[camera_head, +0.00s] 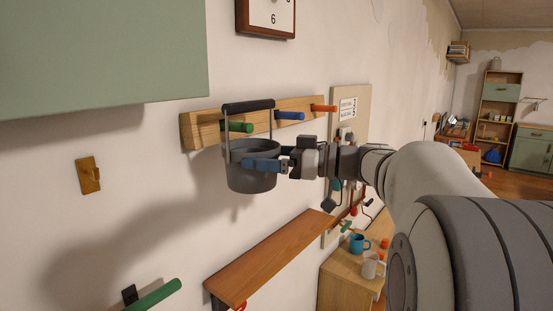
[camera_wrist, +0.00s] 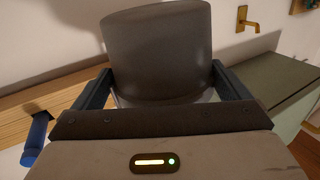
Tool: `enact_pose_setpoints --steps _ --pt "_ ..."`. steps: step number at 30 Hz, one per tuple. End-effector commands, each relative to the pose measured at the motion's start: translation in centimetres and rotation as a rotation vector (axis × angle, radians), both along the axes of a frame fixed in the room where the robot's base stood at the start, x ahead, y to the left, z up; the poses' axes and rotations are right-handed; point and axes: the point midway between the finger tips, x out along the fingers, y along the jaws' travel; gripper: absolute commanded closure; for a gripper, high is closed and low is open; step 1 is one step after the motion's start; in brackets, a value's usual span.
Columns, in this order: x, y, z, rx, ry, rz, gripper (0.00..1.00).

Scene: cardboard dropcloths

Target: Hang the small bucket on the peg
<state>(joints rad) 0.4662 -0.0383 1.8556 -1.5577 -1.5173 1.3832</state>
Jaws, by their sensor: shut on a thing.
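The small grey bucket (camera_head: 250,178) is upright in front of the wooden peg board in the head view. Its handle stands raised, with a dark grip (camera_head: 247,107) on top. My gripper (camera_head: 264,164) comes from the right, its blue fingers shut on the bucket's body. The wrist view shows the bucket (camera_wrist: 158,50) between both fingers. The board (camera_head: 192,131) carries a green peg (camera_head: 238,127), a blue peg (camera_head: 290,115) and an orange peg (camera_head: 323,108). The green peg shows within the handle's outline, below the grip; I cannot tell whether the handle is around it.
A wooden shelf (camera_head: 268,258) juts from the wall below. A green cabinet (camera_head: 95,55) hangs at the upper left. A brass hook (camera_head: 88,175) and a lower green bar (camera_head: 155,296) are at left. Mugs stand on a cabinet at lower right.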

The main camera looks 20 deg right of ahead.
Motion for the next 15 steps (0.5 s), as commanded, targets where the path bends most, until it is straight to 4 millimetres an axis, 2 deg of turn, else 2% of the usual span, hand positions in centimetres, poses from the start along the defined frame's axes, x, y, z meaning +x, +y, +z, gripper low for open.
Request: enact_pose_setpoints --steps 15 --pt "2.2 1.6 -0.7 0.000 0.002 -0.001 0.30"
